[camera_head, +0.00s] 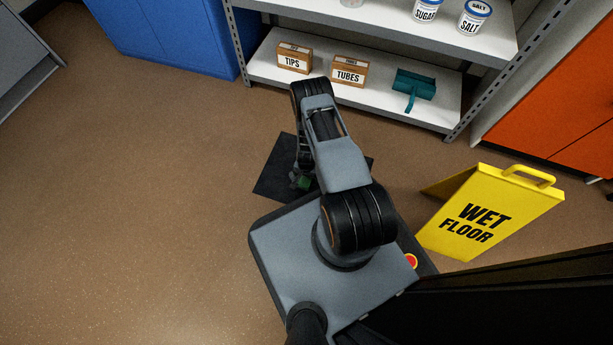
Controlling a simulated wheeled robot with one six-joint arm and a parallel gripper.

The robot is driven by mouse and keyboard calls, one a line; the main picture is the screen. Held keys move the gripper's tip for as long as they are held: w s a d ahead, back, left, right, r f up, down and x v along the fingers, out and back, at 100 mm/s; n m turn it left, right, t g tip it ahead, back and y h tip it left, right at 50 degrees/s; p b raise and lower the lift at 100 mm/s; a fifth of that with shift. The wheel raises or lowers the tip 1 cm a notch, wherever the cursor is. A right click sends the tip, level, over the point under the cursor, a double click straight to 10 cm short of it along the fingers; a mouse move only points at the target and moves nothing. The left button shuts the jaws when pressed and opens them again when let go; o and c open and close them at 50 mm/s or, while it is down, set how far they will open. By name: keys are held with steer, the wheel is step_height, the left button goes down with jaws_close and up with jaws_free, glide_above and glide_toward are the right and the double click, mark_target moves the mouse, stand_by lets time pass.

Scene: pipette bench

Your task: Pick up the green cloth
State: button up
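A small patch of green, which looks like the green cloth (304,183), shows low down over a dark mat (270,182) on the floor. My gripper (298,180) reaches down right beside it, and my arm hides most of the area. The fingers are too small and dark to tell whether they are open or shut, or whether they touch the cloth.
A yellow wet floor sign (492,212) stands on the right. Behind, a shelf (425,113) holds a tips box (293,58), a tubes box (349,72) and a teal dustpan (412,86). Blue (170,35) and orange (555,105) cabinets flank it. Floor on the left is clear.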

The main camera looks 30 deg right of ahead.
steer(key=c, duration=1)
steer(key=shift+r, duration=0.25)
